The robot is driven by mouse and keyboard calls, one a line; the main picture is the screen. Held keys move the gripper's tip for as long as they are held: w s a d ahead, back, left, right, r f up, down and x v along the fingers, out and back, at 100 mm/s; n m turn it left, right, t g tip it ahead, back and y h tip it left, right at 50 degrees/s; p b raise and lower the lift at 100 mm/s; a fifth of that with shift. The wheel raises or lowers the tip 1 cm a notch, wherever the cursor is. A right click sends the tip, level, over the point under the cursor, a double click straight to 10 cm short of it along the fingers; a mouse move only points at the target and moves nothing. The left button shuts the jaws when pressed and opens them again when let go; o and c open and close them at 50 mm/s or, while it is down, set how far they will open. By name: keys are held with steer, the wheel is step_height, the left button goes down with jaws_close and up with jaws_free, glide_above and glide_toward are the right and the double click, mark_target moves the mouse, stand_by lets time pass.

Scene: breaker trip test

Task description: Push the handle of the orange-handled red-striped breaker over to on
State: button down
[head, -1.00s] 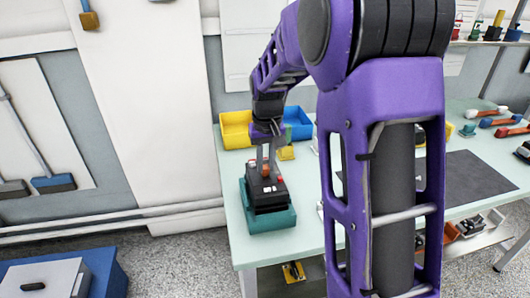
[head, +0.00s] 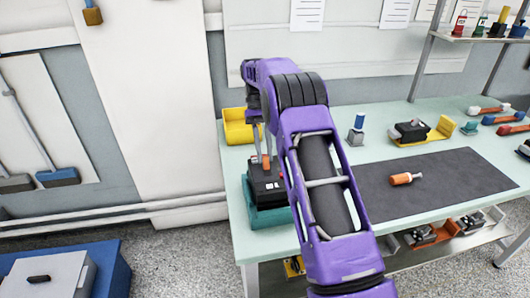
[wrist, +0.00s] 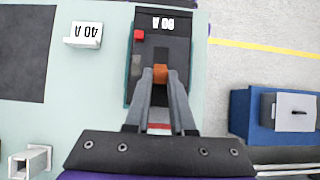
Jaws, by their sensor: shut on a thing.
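The black breaker (wrist: 176,50) with a red stripe (wrist: 159,128) and a red button (wrist: 140,35) sits in a teal base (head: 268,218) at the bench's left end. It also shows in the head view (head: 270,188). Its orange handle (wrist: 160,73) is between my fingertips in the wrist view. My gripper (wrist: 160,78) is shut on this handle; the fingers come down from above in the head view (head: 265,157). The fingers hide part of the breaker's face and stripe. I cannot tell exactly how far over the handle stands.
A yellow bin (head: 240,128) stands behind the breaker. A dark mat (head: 450,185) with an orange-handled tool (head: 402,179) lies to the right. Another breaker (head: 410,131) stands behind the mat. A 40 A label stand (wrist: 83,34) is beside the breaker in the wrist view.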

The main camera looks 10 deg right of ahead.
steer(key=shift+w+f+g, duration=0.15)
steer(key=shift+g, duration=0.25)
stand_by(0.3)
steer(key=c, duration=0.8)
jaws_free()
steer(key=shift+o, duration=0.2)
